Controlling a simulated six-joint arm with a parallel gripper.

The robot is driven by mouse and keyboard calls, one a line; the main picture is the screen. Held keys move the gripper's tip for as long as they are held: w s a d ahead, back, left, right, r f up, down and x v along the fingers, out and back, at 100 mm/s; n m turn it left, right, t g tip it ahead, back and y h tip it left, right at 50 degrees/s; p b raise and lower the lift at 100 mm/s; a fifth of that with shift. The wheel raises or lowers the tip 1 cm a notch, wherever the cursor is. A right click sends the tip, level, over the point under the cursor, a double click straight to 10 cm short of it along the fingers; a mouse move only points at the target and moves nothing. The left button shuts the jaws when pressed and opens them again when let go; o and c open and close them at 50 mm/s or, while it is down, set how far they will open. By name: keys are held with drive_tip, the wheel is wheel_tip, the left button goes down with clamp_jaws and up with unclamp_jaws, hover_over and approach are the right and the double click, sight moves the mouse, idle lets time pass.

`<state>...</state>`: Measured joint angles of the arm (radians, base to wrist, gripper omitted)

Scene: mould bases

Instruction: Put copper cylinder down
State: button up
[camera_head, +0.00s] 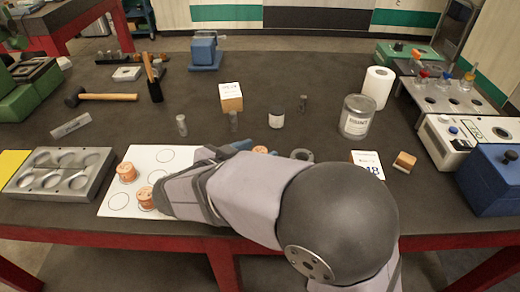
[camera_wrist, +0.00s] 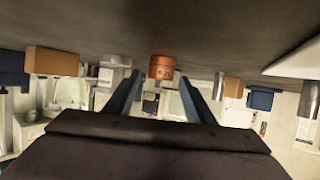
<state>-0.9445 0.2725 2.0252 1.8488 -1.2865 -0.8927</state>
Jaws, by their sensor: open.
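A copper cylinder (camera_wrist: 161,67) stands on the dark table, which appears at the top of the upside-down wrist view. It lies ahead of and between the fingertips of my open gripper (camera_wrist: 160,80), with no contact visible. In the head view, the top of a copper cylinder (camera_head: 261,149) shows just above my arm, mostly hidden. Blue finger parts of my gripper (camera_head: 236,147) show beside it. Two more copper cylinders, one (camera_head: 127,172) behind the other (camera_head: 146,197), stand on a white sheet (camera_head: 117,203) with printed circles.
A grey mould base (camera_head: 62,186) lies left of the sheet. A hammer (camera_head: 105,97) lies back left.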

drive_tip(key=v, duration=1)
